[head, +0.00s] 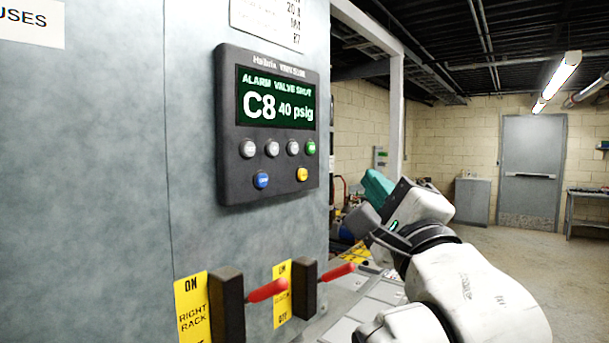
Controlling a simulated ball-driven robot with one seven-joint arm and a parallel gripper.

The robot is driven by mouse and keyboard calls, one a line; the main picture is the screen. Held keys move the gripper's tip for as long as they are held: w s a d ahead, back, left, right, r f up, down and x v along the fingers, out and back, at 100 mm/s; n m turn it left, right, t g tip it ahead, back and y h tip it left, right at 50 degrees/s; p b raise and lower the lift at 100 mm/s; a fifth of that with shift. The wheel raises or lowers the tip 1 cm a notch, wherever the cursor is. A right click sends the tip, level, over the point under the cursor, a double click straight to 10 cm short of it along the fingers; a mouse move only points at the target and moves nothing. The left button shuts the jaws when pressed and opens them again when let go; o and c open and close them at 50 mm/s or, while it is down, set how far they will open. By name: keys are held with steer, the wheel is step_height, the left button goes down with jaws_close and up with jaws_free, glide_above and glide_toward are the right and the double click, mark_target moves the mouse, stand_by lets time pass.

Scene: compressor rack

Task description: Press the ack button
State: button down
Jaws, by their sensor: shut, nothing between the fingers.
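A dark control panel (228,130) is fixed to the grey cabinet face. Its lit screen (278,99) reads "ALARM VALVE SHUT", "C8" and "40 psig". Below the screen is a row of pale buttons (272,148) with a green button (310,147) at its right end. Under them are a blue button (261,180) and a yellow button (302,174). The button labels are too small to read, so I cannot tell which is ack. My gripper (370,204) is shut and empty, right of the panel and a little lower, apart from it.
Two red-handled switches (267,290) (338,272) stick out below the panel beside yellow ON labels. The space between my gripper and the panel looks clear. A grey door (530,165) and open floor lie far behind on the right.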

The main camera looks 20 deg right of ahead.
mark_target(303, 174)
steer(key=w+a+b, duration=0.2)
steer(key=w+a, duration=0.3)
steer(key=w, duration=0.2)
stand_by(0.4)
steer(key=shift+w+a, duration=0.15)
steer(key=shift+a, duration=0.05)
stand_by(1.8)
steer(key=shift+w+a, duration=0.15)
steer(key=shift+w, duration=0.1)
steer(key=shift+w+a+b, duration=0.2)
steer(key=shift+w+b, duration=0.1)
steer(key=shift+b, duration=0.1)
stand_by(0.9)
steer(key=shift+s+d, duration=0.4)
steer(key=shift+s, duration=0.25)
steer(key=shift+s+d, duration=0.1)
